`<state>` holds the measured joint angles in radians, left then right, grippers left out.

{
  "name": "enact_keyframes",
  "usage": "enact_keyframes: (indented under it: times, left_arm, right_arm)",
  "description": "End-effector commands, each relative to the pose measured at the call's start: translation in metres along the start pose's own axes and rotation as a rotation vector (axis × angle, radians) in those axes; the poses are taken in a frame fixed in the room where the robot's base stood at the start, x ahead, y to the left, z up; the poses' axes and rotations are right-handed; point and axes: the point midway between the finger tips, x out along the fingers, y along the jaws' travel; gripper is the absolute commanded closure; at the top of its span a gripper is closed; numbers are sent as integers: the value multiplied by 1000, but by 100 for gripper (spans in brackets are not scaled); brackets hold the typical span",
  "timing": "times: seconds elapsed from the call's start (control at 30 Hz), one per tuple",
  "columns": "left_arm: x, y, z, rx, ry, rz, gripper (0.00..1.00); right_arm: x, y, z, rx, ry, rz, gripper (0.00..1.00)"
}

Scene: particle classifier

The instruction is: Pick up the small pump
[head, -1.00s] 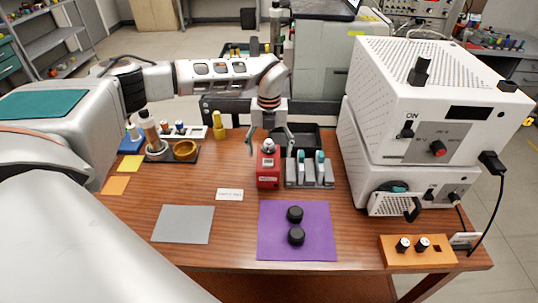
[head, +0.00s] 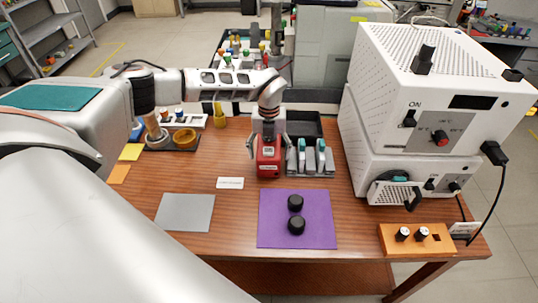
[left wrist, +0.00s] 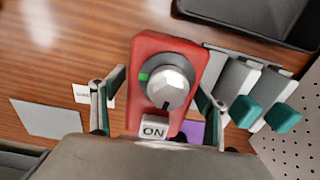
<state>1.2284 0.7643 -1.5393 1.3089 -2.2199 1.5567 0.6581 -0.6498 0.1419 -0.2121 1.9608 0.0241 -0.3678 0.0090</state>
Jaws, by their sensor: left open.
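The small pump is a red box (head: 268,168) standing on the wooden table, left of a grey rack. In the left wrist view, its red top (left wrist: 158,52) carries a silver knob with a green mark and a white "ON" label. My left gripper (head: 268,151) points down over the pump. It is open, with one finger on each side of the red body. The wrist view also shows the two fingers (left wrist: 158,108) flanking the pump, with a gap visible on the left side; contact on the right is unclear. My right gripper is not in view.
Close right of the pump is the grey rack (head: 311,171) holding teal-capped pieces, with a black tray (head: 306,118) behind. A purple mat (head: 267,222) with two black knobs lies in front. A white two-tier instrument (head: 405,85) stands at right. A grey mat (head: 185,212) lies at front left.

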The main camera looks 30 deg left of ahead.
Motion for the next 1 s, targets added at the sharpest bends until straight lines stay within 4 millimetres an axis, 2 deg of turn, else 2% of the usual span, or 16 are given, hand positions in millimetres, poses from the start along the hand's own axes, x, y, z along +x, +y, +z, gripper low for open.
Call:
enact_keyframes:
  times: [0.1,0.13,0.3,0.37,0.6,0.73,0.87,1.0]
  left_arm:
    - [0,0,0,0,0,0,26]
    - [0,0,0,0,0,0,32]
    - [0,0,0,0,0,0,76]
    - [0,0,0,0,0,0,89]
    - [-3,-1,1,0,-2,-2,89]
    - [-11,-1,2,1,-4,-4,89]
    - [-32,-1,2,1,-6,-5,89]
    - [-65,-1,2,0,-6,-6,89]
  right_arm:
    - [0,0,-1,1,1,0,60]
    - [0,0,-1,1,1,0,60]
    - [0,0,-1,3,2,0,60]
    - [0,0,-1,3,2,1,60]
    - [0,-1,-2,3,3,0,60]
    - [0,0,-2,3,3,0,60]
    - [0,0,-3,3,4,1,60]
    - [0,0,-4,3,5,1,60]
